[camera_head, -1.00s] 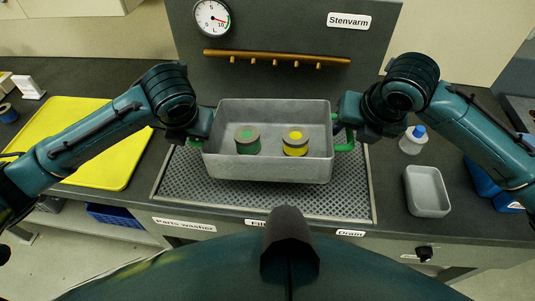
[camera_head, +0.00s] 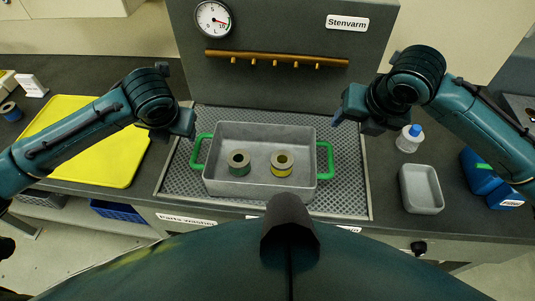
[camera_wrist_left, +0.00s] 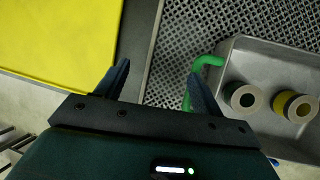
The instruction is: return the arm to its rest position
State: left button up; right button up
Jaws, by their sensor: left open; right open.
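In the head view the left gripper (camera_head: 190,125) is above and left of the tray. My right gripper (camera_head: 345,108) is open, up and right of the tray, apart from it. The grey tray (camera_head: 262,196) with a green handle at each end sits on the perforated drain plate. It holds a green-banded ring part (camera_head: 238,162) and a yellow-banded ring part (camera_head: 282,164).
The perforated plate (camera_head: 345,190) lies under the tray. A gauge (camera_head: 213,19) and brass spray bar (camera_head: 277,59) are on the panel behind. A yellow mat (camera_head: 95,160) is at left. A blue-capped bottle (camera_head: 408,141), small grey bin (camera_head: 421,188) and blue boxes (camera_head: 482,170) are at right.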

jog(key=shift+w+d+p, duration=0.1)
jog(key=shift+d+p, duration=0.5)
jog(key=shift+d, duration=2)
